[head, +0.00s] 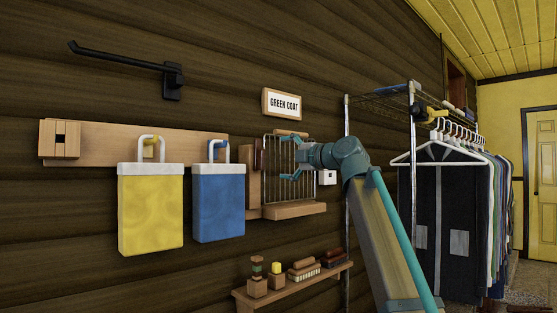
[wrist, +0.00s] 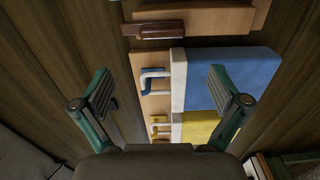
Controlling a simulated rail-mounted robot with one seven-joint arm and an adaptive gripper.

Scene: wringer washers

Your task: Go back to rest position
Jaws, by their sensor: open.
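My teal gripper (head: 287,160) is open and empty in the head view. It points left, in front of the wire rack on the wall and right of the blue bag. In the wrist view my gripper (wrist: 160,72) has its two fingers spread wide, with nothing held. The blue bag (head: 218,205) and yellow bag (head: 150,212) hang by white handles from pegs on a wooden wall board. Both also show between and beyond the fingers in the wrist view, the blue bag (wrist: 225,75) and the yellow bag (wrist: 200,126).
A wire rack (head: 305,175) with a wooden ledge sits behind my gripper, under a "GREEN COAT" sign (head: 282,104). A black hook (head: 172,80) juts out above. A low shelf (head: 300,283) holds brushes. A clothes rail with coats (head: 445,200) stands right of my arm.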

